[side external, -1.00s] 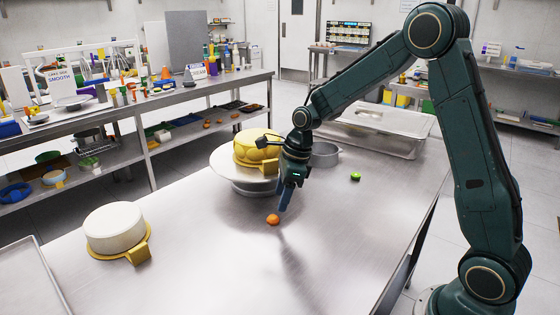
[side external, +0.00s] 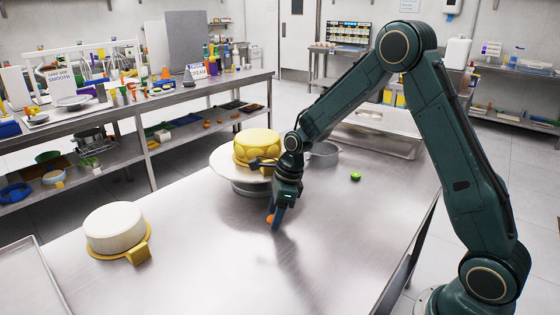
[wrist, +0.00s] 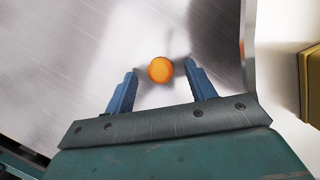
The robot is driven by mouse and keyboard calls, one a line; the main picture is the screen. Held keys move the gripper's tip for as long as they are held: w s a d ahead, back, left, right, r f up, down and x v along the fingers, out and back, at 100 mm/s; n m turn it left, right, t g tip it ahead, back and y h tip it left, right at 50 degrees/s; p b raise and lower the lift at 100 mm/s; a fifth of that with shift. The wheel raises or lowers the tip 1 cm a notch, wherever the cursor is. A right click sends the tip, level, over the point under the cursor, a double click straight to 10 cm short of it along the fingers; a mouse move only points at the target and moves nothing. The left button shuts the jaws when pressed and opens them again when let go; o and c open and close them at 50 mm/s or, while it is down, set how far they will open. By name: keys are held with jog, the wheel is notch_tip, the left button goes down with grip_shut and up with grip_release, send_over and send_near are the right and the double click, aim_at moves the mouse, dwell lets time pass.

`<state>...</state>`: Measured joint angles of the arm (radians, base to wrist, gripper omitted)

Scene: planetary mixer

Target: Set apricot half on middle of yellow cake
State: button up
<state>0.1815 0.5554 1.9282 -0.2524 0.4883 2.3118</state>
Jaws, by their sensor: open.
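The apricot half (side external: 270,220) is a small orange round piece on the steel table. In the wrist view the apricot half (wrist: 160,70) lies between and just ahead of my two blue fingertips, with a gap on each side. My gripper (side external: 275,218) is low over the table at the apricot. In the wrist view my gripper (wrist: 161,73) is open and holds nothing. The yellow cake (side external: 257,146) stands on a white round turntable (side external: 222,166) behind my gripper. My wrist partly covers the turntable's right side.
A white cake (side external: 114,228) on a gold board is at the front left. A green piece (side external: 355,176) lies at the right, and a grey ring pan (side external: 323,155) stands behind my wrist. The table's front middle is clear.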

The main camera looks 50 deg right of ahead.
jog(key=shift+c, duration=0.4)
jog(key=c, duration=1)
jog(key=shift+c, duration=0.2)
notch_tip(320, 180, up, 20)
dwell(0.7)
